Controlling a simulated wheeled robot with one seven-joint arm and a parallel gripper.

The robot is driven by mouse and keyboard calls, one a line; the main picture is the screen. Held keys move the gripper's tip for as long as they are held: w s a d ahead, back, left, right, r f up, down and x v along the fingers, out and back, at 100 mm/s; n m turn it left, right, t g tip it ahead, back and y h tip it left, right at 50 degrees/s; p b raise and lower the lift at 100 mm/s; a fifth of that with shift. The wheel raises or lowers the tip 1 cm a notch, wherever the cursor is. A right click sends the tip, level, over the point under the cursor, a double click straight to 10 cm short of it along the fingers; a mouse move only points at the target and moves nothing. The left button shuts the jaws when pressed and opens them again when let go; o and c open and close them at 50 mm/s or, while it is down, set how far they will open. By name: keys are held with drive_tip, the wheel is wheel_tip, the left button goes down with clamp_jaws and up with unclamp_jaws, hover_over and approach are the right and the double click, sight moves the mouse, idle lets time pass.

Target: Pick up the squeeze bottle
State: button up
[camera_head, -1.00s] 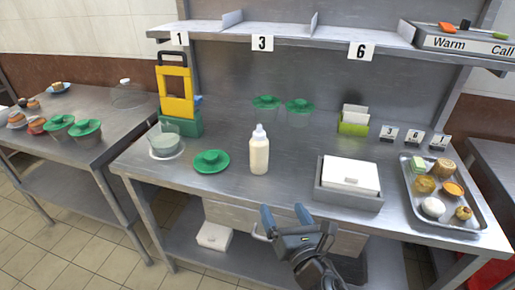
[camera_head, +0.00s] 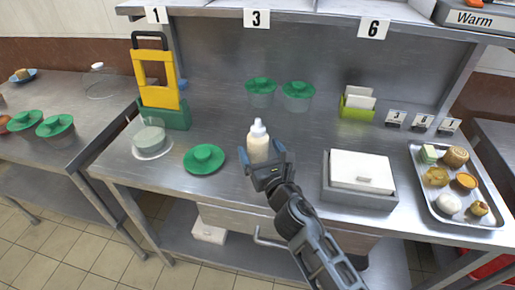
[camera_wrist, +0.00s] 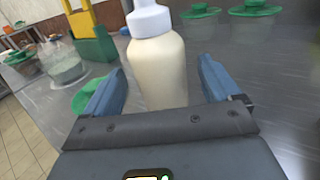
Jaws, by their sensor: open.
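The squeeze bottle (camera_head: 258,138) is cream-coloured with a white cap and stands upright on the steel counter. My gripper (camera_head: 262,158) is open at the bottle, its two blue fingers apart on either side of the lower body in the head view. In the wrist view the bottle (camera_wrist: 158,70) stands between the open fingers (camera_wrist: 160,92), nearer the left one, with a gap on the right. I cannot tell whether the left finger touches it. The bottle's base is hidden behind the gripper.
A green lid (camera_head: 204,159) lies left of the bottle. Behind are two green-lidded containers (camera_head: 298,94). A grey box with a white lid (camera_head: 360,170) stands to the right, and a tray of food (camera_head: 462,208) farther right. A yellow and green stand (camera_head: 160,90) is at the back left.

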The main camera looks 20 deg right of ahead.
drive_tip(key=w, duration=0.4)
drive_tip(key=shift+d, duration=0.15)
drive_tip(key=c, duration=0.6)
drive_tip(key=shift+c, duration=0.6)
drive_tip(key=shift+r, duration=0.25)
